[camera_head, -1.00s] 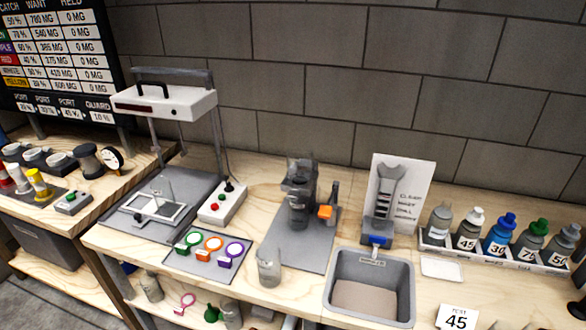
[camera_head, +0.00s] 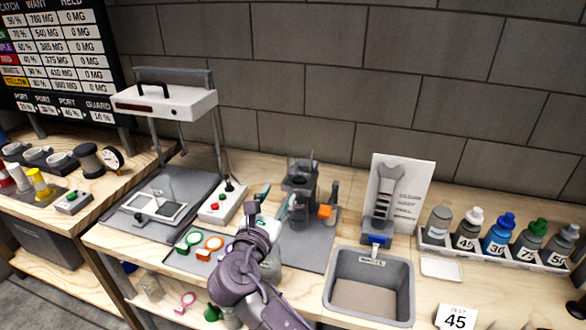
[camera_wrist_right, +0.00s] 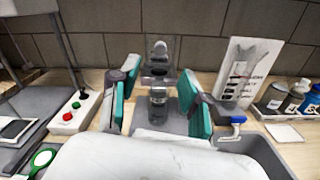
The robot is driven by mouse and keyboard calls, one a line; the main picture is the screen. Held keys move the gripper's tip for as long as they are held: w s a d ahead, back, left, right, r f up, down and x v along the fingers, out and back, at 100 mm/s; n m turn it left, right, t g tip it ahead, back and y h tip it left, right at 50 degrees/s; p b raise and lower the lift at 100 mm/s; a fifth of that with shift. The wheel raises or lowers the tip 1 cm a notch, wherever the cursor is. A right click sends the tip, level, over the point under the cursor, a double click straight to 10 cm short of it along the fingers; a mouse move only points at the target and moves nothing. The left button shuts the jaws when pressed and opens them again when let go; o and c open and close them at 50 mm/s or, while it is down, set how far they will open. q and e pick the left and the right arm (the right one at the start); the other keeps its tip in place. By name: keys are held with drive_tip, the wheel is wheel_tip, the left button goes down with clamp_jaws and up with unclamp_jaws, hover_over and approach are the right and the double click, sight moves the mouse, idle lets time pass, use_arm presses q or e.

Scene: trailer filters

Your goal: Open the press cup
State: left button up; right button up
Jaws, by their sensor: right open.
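The press (camera_head: 300,180) is a dark grey device on a grey mat, with a cup-like part (camera_head: 298,212) low in its middle and an orange block (camera_head: 326,212) at its right side. It also shows in the right wrist view (camera_wrist_right: 159,75), upright between my fingers and beyond them. My right gripper (camera_head: 274,203) is in front of the press, slightly to its left in the head view. Its teal-padded fingers are spread wide and empty in the right wrist view (camera_wrist_right: 160,106). Whether the cup is open or shut cannot be told. My left gripper is not in view.
A grey sink-like bin (camera_head: 368,285) is right of the press mat. A control box (camera_head: 222,203) with red and green buttons stands left of it. Coloured rings (camera_head: 208,245) lie at front left. A bottle rack (camera_head: 490,252) is at the right.

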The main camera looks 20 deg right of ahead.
sight(292, 171)
drive_tip(key=p+x, duration=0.1)
drive_tip(key=x, duration=1.1)
drive_tip(key=shift+s, duration=0.1)
clamp_jaws()
